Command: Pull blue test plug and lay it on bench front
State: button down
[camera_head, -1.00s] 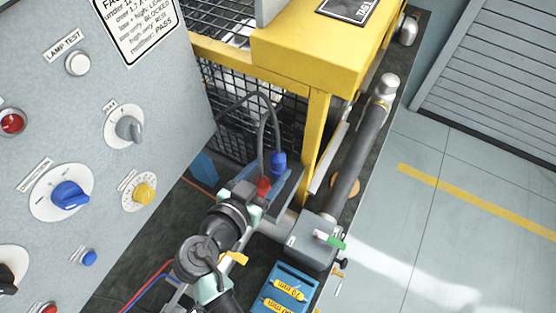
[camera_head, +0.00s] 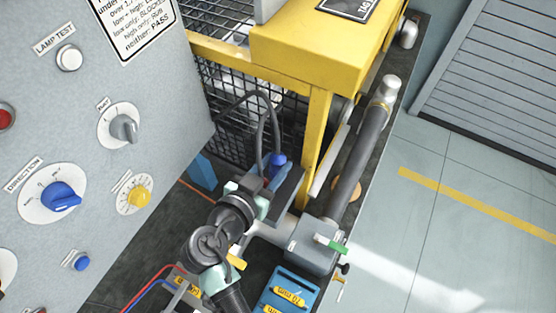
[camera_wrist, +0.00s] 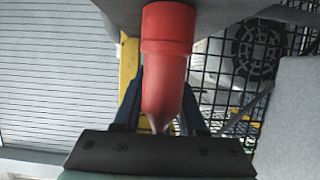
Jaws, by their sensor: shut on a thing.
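In the head view the red plug is mostly covered by my gripper.
A yellow frame (camera_head: 320,135) with black mesh stands close behind. A grey pipe (camera_head: 359,150) and valve box with a green handle (camera_head: 331,243) lie to the right. The control panel (camera_head: 95,200) rises at left.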

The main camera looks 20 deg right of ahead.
aim_at(277, 150)
jog(key=shift+r+p, duration=0.35)
jog(key=shift+r, duration=0.35)
dwell(0.6)
jog(key=shift+r+p, duration=1.05)
jog(key=shift+r, duration=0.8)
